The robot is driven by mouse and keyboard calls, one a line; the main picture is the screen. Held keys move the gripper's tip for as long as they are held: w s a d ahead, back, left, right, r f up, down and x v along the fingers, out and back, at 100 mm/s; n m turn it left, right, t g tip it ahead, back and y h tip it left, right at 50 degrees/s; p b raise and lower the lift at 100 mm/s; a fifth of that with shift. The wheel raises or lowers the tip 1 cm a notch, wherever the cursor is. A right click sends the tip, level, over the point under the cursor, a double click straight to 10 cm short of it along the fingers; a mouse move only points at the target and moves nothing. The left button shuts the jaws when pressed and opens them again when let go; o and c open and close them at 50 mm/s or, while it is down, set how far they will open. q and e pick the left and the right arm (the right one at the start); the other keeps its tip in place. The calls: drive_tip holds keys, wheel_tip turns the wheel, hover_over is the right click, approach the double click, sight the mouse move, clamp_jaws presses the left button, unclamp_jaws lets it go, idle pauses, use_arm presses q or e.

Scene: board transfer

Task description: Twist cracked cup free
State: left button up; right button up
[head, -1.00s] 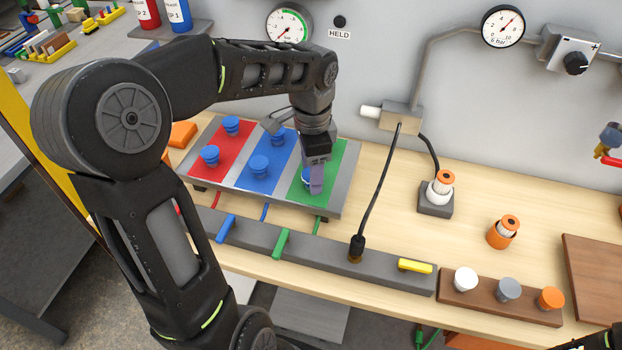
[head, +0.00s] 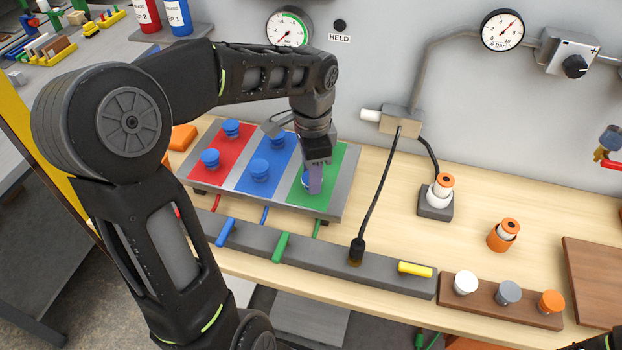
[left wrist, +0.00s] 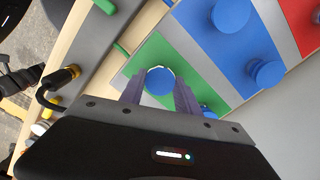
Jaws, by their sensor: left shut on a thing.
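Several blue suction cups stand on a plate with red, blue and green zones (head: 236,170). Two are on the red zone, one of them this cup (head: 210,158), and two on the blue zone, one of them this cup (head: 260,169). My left gripper (head: 314,190) points down over the green zone (head: 327,165). In the left wrist view its fingers (left wrist: 160,92) are shut on a blue cup (left wrist: 159,82) on the green zone. Another blue cup (left wrist: 208,112) shows partly behind a finger. I cannot make out a crack.
A grey bar with blue, green and yellow levers (head: 320,257) runs along the front. A rack with white, grey and orange cups (head: 500,300) stands at right. A black cable (head: 377,200) rises from the bar. An orange holder (head: 503,236) and grey stand (head: 435,203) are beyond.

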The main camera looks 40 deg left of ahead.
use_arm(q)
drive_tip(key=shift+n, duration=1.1)
drive_tip(key=shift+n+b, duration=0.3)
drive_tip(key=shift+n, duration=0.8)
drive_tip(key=shift+n, duration=1)
drive_tip(key=shift+n+b, duration=0.3)
drive_tip(key=shift+n, duration=0.9)
drive_tip(key=n, duration=0.3)
drive_tip(key=o, duration=1.3)
